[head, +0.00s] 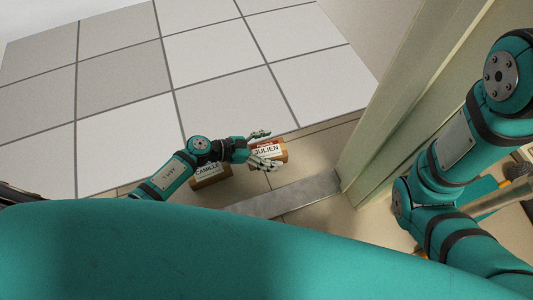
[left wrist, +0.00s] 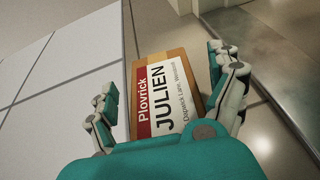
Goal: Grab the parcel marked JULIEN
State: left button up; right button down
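The parcel marked JULIEN (head: 268,151) is a brown box with a red and white label, lying on the floor by a metal strip. It also shows in the left wrist view (left wrist: 165,95), where the label reads "Plovrick JULIEN". My left gripper (head: 265,149) is open, with one finger on each side of this parcel; in the left wrist view the fingers (left wrist: 165,82) are spread wide and appear apart from its sides. A second parcel, marked CAMILLE (head: 208,171), lies just to the left, partly under my left arm. My right gripper is not clearly visible.
The metal threshold strip (head: 288,193) lies near the parcels, running to a pale door frame (head: 392,100) at the right. Large pale tiles (head: 215,60) spread beyond the parcels and are clear.

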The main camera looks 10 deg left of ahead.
pick_arm(q)
jog(key=c, duration=1.3)
jog(key=shift+c, duration=0.3)
jog(key=shift+r, duration=0.15)
